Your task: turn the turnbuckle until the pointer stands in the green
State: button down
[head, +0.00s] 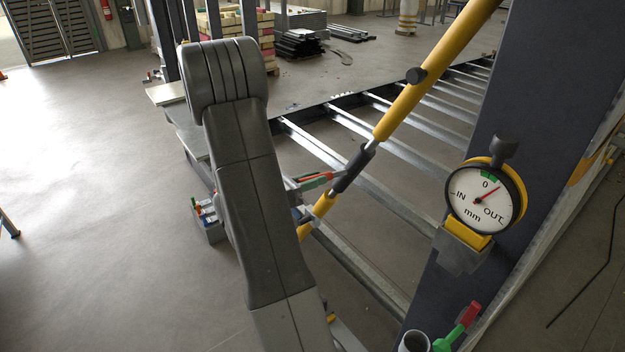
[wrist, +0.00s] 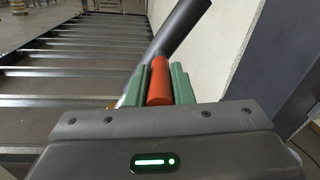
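The turnbuckle (head: 352,169) is a dark sleeve between two yellow rod sections of a slanting brace. A red handle (wrist: 160,82) stands out from it, and the dark sleeve (wrist: 182,27) rises behind it in the wrist view. My gripper (head: 318,180) is at the handle, left of the sleeve. Its green fingers (wrist: 160,88) lie against both sides of the handle, shut on it. The round dial (head: 485,199) has a white face with IN, OUT and mm. Its red pointer (head: 490,194) points up and right, on the OUT side of the small green band (head: 488,174) near 0.
The dial sits by a dark upright post (head: 520,105). Metal cross bars (head: 325,150) run behind the brace, with open gaps between them. A red and green lever (head: 458,327) stands at the bottom right. A grey box with small items (head: 208,222) lies left of my arm.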

jog(key=shift+w+a+r+m+g+p, duration=0.15)
jog(key=shift+w+r+m+g+p, duration=0.25)
jog(key=shift+g+p, duration=0.45)
jog(key=shift+w+a+r+m+g+p, duration=0.2)
jog(key=shift+w+m+g+p, duration=0.45)
jog(key=shift+g, duration=0.3)
jog(key=shift+w+a+r+m+g+p, duration=0.1)
jog(key=shift+w+r+m+g+p, duration=0.25)
jog(key=shift+w+g+p, duration=0.45)
jog(key=shift+s, duration=0.15)
jog(key=c, duration=1.3)
grip_release()
jog(key=shift+f, duration=0.1)
jog(key=b+v, duration=0.2)
jog(key=v, duration=1.2)
jog(key=shift+b, duration=0.4)
jog(key=shift+d, duration=0.15)
